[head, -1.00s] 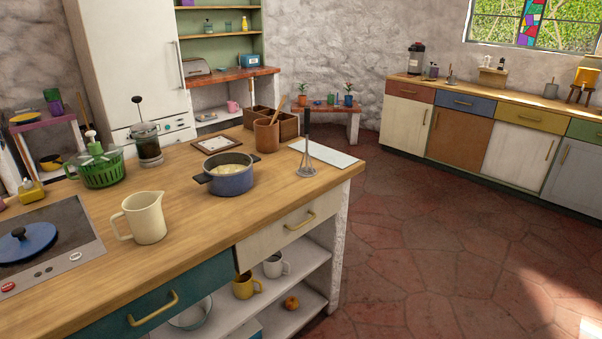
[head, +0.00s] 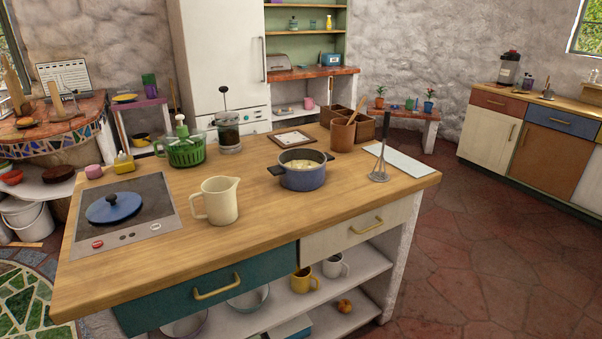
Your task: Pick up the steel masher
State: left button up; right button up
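The steel masher (head: 379,170) stands upright on the right end of the wooden island counter, its head down on the wood and its dark handle pointing up. It stands in front of the left edge of a pale flat board (head: 408,162). A blue pot (head: 302,175) with pale contents is to its left, with a gap between them. Neither of my grippers is in the head view.
The island counter (head: 262,218) also holds a cream jug (head: 220,200), a hob (head: 125,215) with a blue lid, a green spinner (head: 183,148), a French press (head: 228,130) and a utensil pot (head: 343,134). Open floor (head: 465,240) lies to the right.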

aim_at(386, 114)
jog(key=i+l+u, duration=0.1)
jog(key=u, duration=0.25)
jog(key=l+u, duration=0.35)
jog(key=i+l+u, duration=0.1)
jog(key=u, duration=0.25)
jog(key=l+u, duration=0.35)
jog(key=l, duration=0.75)
